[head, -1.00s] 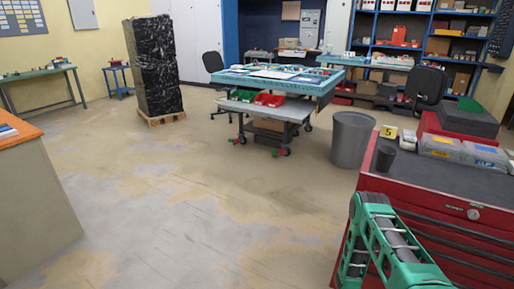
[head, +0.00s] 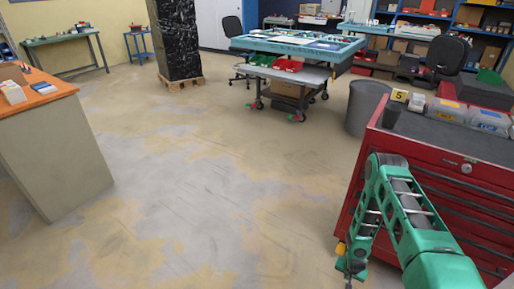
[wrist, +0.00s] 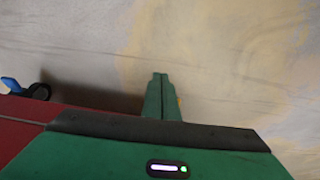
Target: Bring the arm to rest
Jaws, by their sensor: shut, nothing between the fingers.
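My green arm (head: 402,205) is folded at the lower right of the head view, in front of the red tool cabinet. My gripper (head: 350,270) hangs low at its end, close to the cabinet's left side and above the floor. In the wrist view my gripper (wrist: 163,78) shows its two green fingers together, with nothing between them. Bare floor (wrist: 230,60) lies beyond the fingertips.
The red tool cabinet (head: 440,158) stands at the right, with boxes and a yellow number 5 marker (head: 399,95) on top. A grey bin (head: 364,108) is behind it. An orange-topped bench (head: 48,92) stands left. The middle floor (head: 220,170) is clear.

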